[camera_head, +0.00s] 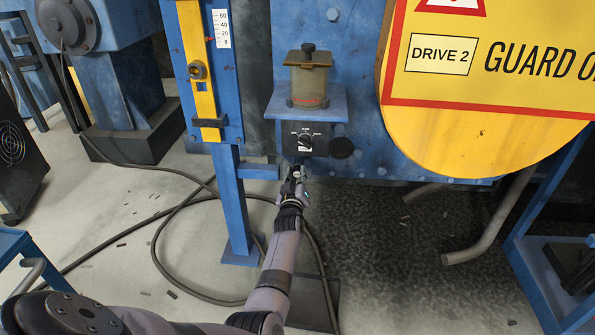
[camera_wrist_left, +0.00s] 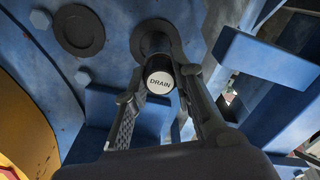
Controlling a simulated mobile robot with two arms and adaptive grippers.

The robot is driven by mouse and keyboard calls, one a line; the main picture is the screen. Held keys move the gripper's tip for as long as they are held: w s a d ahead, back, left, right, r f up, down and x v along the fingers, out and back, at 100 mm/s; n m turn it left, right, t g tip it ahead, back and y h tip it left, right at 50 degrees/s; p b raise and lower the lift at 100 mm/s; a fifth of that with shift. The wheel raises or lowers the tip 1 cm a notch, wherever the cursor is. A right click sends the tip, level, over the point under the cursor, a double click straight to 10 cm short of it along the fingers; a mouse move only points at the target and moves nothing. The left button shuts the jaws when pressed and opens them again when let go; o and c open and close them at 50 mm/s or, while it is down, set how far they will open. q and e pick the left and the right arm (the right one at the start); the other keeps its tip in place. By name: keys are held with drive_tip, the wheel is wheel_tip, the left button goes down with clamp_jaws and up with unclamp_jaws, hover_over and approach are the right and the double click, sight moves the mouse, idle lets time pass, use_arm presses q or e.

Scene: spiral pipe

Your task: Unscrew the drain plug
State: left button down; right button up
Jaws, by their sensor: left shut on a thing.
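In the head view my left gripper (camera_head: 298,172) is below the black control box, and the plug is hidden from that side. My right gripper is in neither view.
Above my gripper are the black control box (camera_head: 304,138) with a knob and a blue shelf (camera_head: 335,106) bearing a cloudy jar (camera_head: 308,82). A blue post (camera_head: 233,190) stands left, a yellow guard (camera_head: 470,140) right. A dark hose (camera_head: 155,245) and debris lie on the floor.

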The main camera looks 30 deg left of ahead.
use_arm(q)
drive_tip(key=shift+n, duration=0.9)
drive_tip(key=n, duration=0.3)
drive_tip(key=shift+b, duration=0.3)
drive_tip(key=shift+n, duration=1.1)
drive_tip(key=shift+n+b, duration=0.4)
drive_tip(key=shift+n, duration=1.3)
drive_tip(key=shift+n+b, duration=0.55)
drive_tip(key=shift+n, duration=0.55)
drive_tip(key=shift+n+b, duration=0.35)
drive_tip(key=shift+n, duration=0.95)
drive_tip(key=shift+n+b, duration=0.35)
drive_tip(key=shift+n, duration=1.15)
drive_tip(key=n, duration=0.3)
drive_tip(key=shift+n+b, duration=0.35)
drive_tip(key=shift+n, duration=1.15)
drive_tip(key=c, duration=1.6)
unclamp_jaws()
drive_tip(key=shift+o, duration=0.2)
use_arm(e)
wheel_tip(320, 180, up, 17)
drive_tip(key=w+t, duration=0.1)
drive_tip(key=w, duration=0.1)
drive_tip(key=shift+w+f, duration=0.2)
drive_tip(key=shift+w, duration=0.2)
